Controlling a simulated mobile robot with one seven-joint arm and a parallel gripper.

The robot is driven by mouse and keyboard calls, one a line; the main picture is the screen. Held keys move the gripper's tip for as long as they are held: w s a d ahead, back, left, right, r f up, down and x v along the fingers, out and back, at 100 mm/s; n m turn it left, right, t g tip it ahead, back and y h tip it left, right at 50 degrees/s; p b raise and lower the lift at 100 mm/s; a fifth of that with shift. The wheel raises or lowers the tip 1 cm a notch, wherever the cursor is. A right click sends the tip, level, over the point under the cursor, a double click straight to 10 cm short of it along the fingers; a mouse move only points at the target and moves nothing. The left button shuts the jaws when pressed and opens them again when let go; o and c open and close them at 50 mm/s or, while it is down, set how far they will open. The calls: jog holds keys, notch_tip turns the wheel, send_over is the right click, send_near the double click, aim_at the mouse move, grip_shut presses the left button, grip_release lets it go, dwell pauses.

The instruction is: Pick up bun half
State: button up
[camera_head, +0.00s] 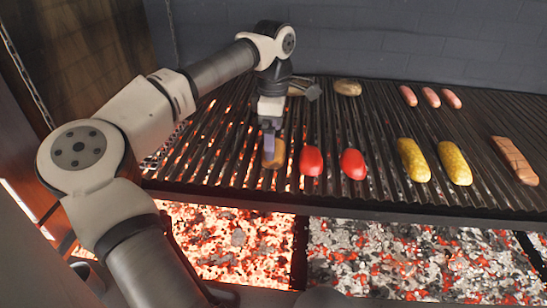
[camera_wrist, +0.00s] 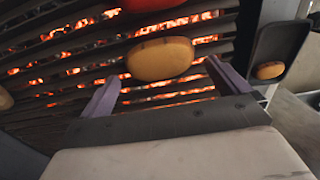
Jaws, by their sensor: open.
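A tan, rounded bun half (camera_head: 279,153) lies on the grill grate, left of two red pieces. My gripper (camera_head: 269,143) points down right over it and hides part of it. In the wrist view the bun half (camera_wrist: 160,59) shows whole, in front of and between the two purple fingers of my gripper (camera_wrist: 163,78). The fingers are apart and nothing is clamped between them. I cannot tell whether either finger touches the bun half.
Red pieces (camera_head: 311,161), yellow corn-like pieces (camera_head: 413,160) and a brown slab (camera_head: 515,159) lie to the right. A tan round piece (camera_head: 347,87) and pink sausages (camera_head: 431,97) lie farther back. The wrist view shows a dark tray (camera_wrist: 283,48) holding a tan piece. Coals glow below.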

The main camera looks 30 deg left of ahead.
notch_tip(320, 180, down, 4)
jog(key=shift+r+b, duration=0.2)
jog(key=shift+b, duration=0.85)
jog(key=shift+r, duration=0.1)
jog(key=c, duration=0.6)
notch_tip(320, 180, up, 10)
jog(key=p, duration=0.8)
